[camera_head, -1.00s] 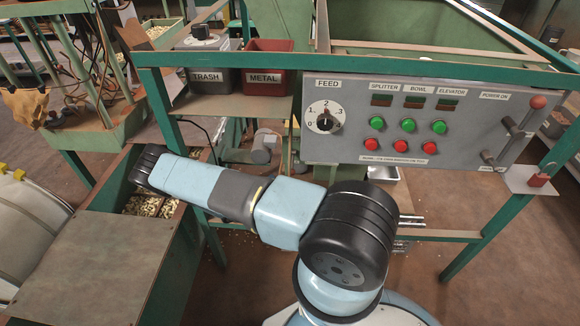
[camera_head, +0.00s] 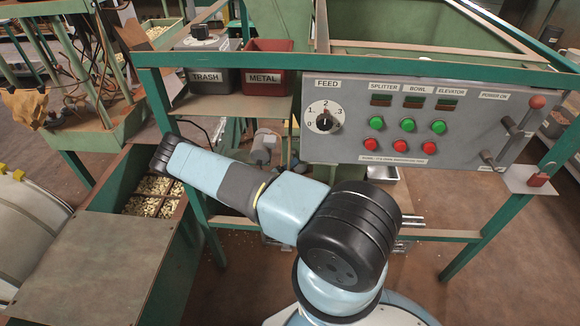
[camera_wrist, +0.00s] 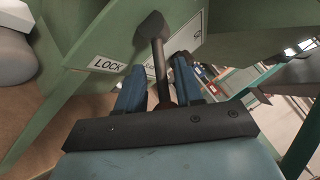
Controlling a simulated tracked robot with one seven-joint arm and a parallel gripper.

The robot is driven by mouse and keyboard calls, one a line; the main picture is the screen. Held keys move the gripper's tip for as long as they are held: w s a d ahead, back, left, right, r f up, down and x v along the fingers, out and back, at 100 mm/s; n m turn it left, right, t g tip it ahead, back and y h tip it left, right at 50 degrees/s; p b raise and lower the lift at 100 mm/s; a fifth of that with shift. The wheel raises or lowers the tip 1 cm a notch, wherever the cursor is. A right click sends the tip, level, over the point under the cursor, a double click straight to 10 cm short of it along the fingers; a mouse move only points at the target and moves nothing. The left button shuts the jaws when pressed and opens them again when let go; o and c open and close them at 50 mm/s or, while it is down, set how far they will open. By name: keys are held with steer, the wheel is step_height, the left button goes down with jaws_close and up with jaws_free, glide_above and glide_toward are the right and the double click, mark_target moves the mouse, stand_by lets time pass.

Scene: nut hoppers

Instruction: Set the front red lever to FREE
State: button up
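In the wrist view a lever (camera_wrist: 159,66) stands out from a green metal face. It has a dark pointed head at its far end, a thin dark shaft and a dull reddish near end low down. A LOCK label (camera_wrist: 107,65) is left of the shaft. A white plate behind the lever carries lettering that is partly hidden and unreadable. My gripper (camera_wrist: 160,65) has its two blue fingers apart, one on each side of the shaft, with gaps showing. In the head view my gripper and this lever are hidden; my arm reaches left.
In the head view, a green frame with the control panel (camera_head: 465,140) stands ahead. TRASH (camera_head: 207,80) and METAL (camera_head: 268,72) bins sit on a shelf. A green hopper with nuts in compartments (camera_head: 150,204) is at left.

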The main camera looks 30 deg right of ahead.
steer(key=shift+c, duration=0.5)
jaws_close()
steer(key=shift+s+f, duration=0.1)
steer(key=shift+a, duration=0.15)
steer(key=shift+s+d, duration=0.1)
steer(key=shift+d, duration=0.15)
